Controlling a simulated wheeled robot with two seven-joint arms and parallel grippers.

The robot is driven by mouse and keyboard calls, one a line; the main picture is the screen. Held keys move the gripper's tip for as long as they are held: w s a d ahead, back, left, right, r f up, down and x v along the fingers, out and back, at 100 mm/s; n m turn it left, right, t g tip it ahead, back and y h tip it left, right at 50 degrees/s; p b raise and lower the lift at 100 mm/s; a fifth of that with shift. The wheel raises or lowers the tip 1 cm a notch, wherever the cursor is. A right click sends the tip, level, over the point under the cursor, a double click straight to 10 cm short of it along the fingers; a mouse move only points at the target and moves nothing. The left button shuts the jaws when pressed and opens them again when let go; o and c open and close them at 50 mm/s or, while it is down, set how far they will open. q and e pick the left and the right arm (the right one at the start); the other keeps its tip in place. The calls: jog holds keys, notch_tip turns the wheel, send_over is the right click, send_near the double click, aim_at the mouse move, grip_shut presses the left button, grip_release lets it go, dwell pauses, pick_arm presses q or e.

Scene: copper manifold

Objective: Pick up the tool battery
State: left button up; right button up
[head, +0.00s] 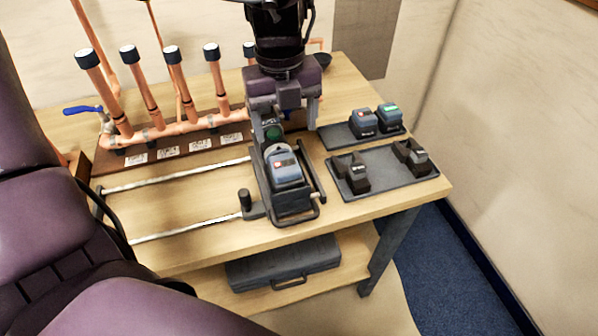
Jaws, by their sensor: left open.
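A tool battery (286,172), blue-grey with a red mark on top, sits in a black holder (292,219) near the front of the bench. My left gripper (284,128) points down just behind and above this battery, its jaws open. A green round part shows between the fingers. The fingers hide part of the holder's back, and I cannot tell whether they touch anything. Two similar batteries (364,123) stand on the back right tray (338,138). Two darker, black-brown units (353,172) stand on the front right tray (385,183). My right gripper is not in view.
Copper pipes (180,127) with dark caps stand on a wooden board at the back left. Two metal rails (190,227) and a black knob (245,200) lie left of the holder. A grey case (285,264) lies on the lower shelf. The bench's front right corner is clear.

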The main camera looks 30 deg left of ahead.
aim_at(285, 163)
pick_arm(q)
jog(key=shift+s+d, duration=0.15)
jog(key=shift+s, duration=0.1)
jog(key=shift+s+f, duration=0.2)
jog(key=shift+s, duration=0.05)
jog(key=f, duration=0.1)
jog(key=f+p, duration=0.1)
jog(key=shift+s+f, duration=0.25)
jog(key=shift+f, duration=0.15)
notch_tip(285, 163, down, 3)
jog(key=shift+s+d+f+p, duration=0.1)
jog(key=shift+f+p, duration=0.1)
jog(key=shift+p, duration=0.5)
jog(key=shift+f, duration=0.35)
jog(key=c, duration=1.1)
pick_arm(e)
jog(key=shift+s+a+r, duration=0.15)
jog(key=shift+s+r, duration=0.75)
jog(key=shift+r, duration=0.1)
